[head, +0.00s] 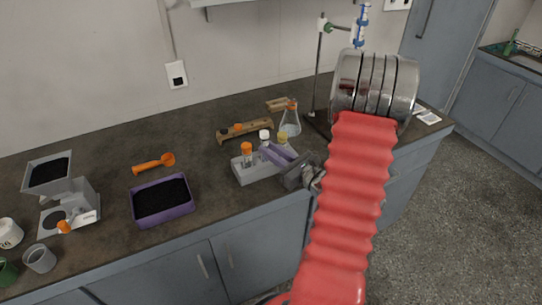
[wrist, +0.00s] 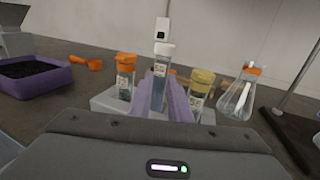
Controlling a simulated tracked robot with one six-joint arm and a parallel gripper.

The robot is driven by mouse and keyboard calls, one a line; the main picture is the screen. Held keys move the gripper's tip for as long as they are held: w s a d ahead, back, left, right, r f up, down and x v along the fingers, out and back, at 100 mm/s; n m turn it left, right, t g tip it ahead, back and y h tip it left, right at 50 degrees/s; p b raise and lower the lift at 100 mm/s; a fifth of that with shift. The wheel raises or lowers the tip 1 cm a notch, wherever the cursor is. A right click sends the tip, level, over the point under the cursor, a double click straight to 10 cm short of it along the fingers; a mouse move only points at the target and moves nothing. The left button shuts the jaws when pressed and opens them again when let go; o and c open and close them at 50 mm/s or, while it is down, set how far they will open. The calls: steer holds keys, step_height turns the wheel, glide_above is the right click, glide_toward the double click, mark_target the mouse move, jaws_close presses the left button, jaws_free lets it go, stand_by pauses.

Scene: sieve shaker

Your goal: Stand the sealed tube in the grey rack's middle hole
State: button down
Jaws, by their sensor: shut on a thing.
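The white-capped tube (wrist: 160,67) is upright between the purple fingers of my gripper (wrist: 161,88). My gripper is shut on it; in the head view my gripper (head: 270,149) reaches over the grey rack (head: 259,175) from the right. The tube's white cap (head: 264,135) stands higher than the neighbouring caps. An orange-capped tube (wrist: 125,77) stands in the rack to its left and a yellow-capped tube (wrist: 199,88) to its right. The held tube is over the rack's middle. The fingers hide its lower end and the middle hole, so I cannot tell whether it is inside.
A flask (head: 290,122) with an orange stopper stands behind the rack at right, near a clamp stand (head: 318,75). A wooden holder (head: 244,131) lies behind. A purple tray (head: 163,217) of black grains and an orange scoop (head: 154,164) are at left.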

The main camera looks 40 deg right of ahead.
steer(key=shift+f, duration=1.1)
steer(key=c, duration=1.6)
jaws_free()
steer(key=shift+c, duration=0.2)
steer(key=s, duration=1.2)
steer(key=shift+d, duration=0.2)
steer(key=shift+a, duration=0.1)
